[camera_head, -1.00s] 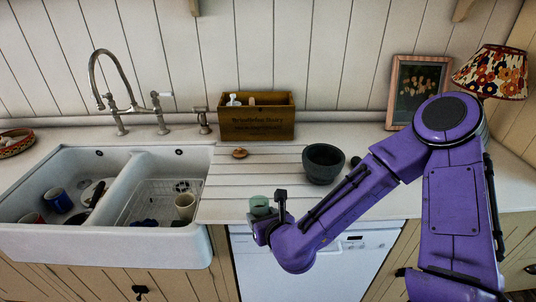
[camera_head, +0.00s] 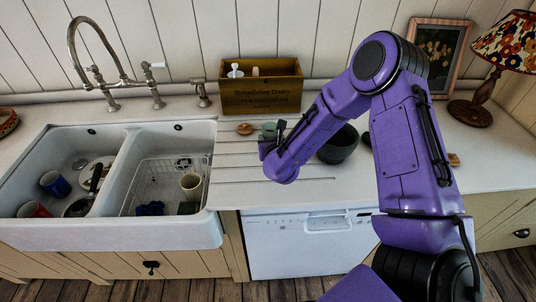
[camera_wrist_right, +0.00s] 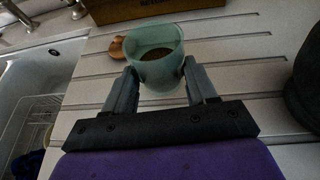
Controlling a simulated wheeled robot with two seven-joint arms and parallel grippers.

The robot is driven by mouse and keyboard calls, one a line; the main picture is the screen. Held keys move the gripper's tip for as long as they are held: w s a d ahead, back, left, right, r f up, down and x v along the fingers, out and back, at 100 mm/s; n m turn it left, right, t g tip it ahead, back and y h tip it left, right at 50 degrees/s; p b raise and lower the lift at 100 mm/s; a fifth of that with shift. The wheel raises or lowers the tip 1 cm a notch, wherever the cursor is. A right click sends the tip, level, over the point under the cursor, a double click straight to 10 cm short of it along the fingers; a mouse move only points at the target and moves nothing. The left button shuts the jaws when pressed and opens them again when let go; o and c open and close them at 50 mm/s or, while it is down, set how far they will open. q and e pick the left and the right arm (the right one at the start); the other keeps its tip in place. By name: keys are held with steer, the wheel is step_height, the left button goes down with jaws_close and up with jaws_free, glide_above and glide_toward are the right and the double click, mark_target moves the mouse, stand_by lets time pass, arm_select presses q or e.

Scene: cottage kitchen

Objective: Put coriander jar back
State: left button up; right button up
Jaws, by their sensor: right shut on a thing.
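The coriander jar is a small pale green, open-topped jar (camera_wrist_right: 156,55) with brown contents. My right gripper (camera_wrist_right: 160,82) is shut on it, one finger on each side, in the right wrist view. In the head view the jar (camera_head: 269,129) shows above the grooved drainboard, in front of the wooden crate, partly hidden by my right gripper (camera_head: 273,140). I cannot tell whether the jar touches the board. A round wooden lid-like piece (camera_head: 245,129) lies just left of the jar; it also shows in the right wrist view (camera_wrist_right: 117,47). My left gripper is not in view.
A wooden crate (camera_head: 261,97) with bottles stands behind the jar. A dark stone bowl (camera_head: 340,146) is to the right, partly behind my arm. A white double sink (camera_head: 118,232) is at left. A lamp (camera_head: 478,108) and framed picture (camera_head: 440,50) stand back right.

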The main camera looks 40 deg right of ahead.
steer(key=shift+w+f, duration=0.5)
steer(key=shift+w+a+f+b, duration=0.15)
steer(key=shift+f+b, duration=0.15)
steer(key=shift+b, duration=0.2)
steer(key=shift+s+f+b, duration=0.2)
steer(key=shift+f+b, duration=0.35)
steer(key=shift+f, duration=0.1)
steer(key=shift+s+f+b, duration=0.15)
steer(key=shift+f+b, duration=0.4)
steer(key=shift+f, duration=0.05)
steer(key=shift+w, duration=0.25)
steer(key=o, duration=1.1)
steer(key=shift+s+r, duration=0.1)
steer(key=shift+s, duration=0.05)
steer(key=shift+s+a, duration=0.1)
steer(key=shift+s, duration=0.1)
steer(key=b+v, duration=0.2)
steer(key=v, duration=0.8)
steer(key=shift+s+a+r, duration=0.15)
steer(key=shift+s+a, duration=0.05)
steer(key=shift+s, duration=0.1)
steer(key=shift+s+a+r, duration=0.1)
steer(key=shift+s+r, duration=0.05)
steer(key=shift+s, duration=0.1)
